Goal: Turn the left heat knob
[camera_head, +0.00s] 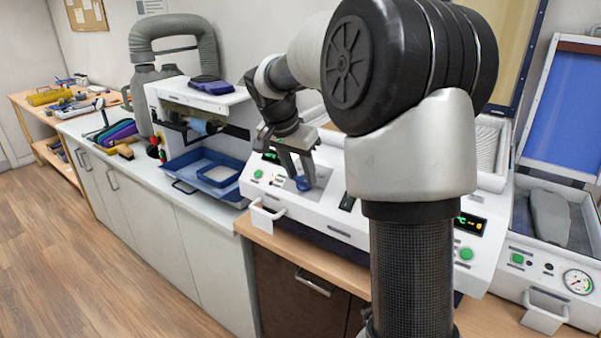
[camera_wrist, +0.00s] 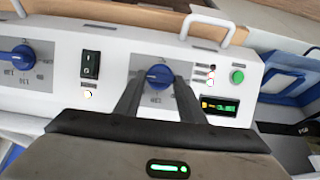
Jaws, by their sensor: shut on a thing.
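The left heat knob is a blue round knob (camera_wrist: 160,75) on a grey plate of the white machine's sloped front panel (camera_wrist: 115,50). It also shows in the head view (camera_head: 303,184), at the left part of the panel. My gripper (camera_head: 297,168) reaches down to it, with its two dark fingers (camera_wrist: 158,82) on either side of the knob, shut on it. The fingers and wrist hide part of the knob's scale. A second blue knob (camera_wrist: 22,57) shows at the left edge of the wrist view, apart from my gripper.
A black rocker switch (camera_wrist: 90,65), a green button (camera_wrist: 237,76) and a lit display (camera_wrist: 220,106) sit beside the knob. White handles (camera_head: 266,217) stick out in front. A blue tray (camera_head: 205,172) lies to the left. My arm hides the panel's middle in the head view.

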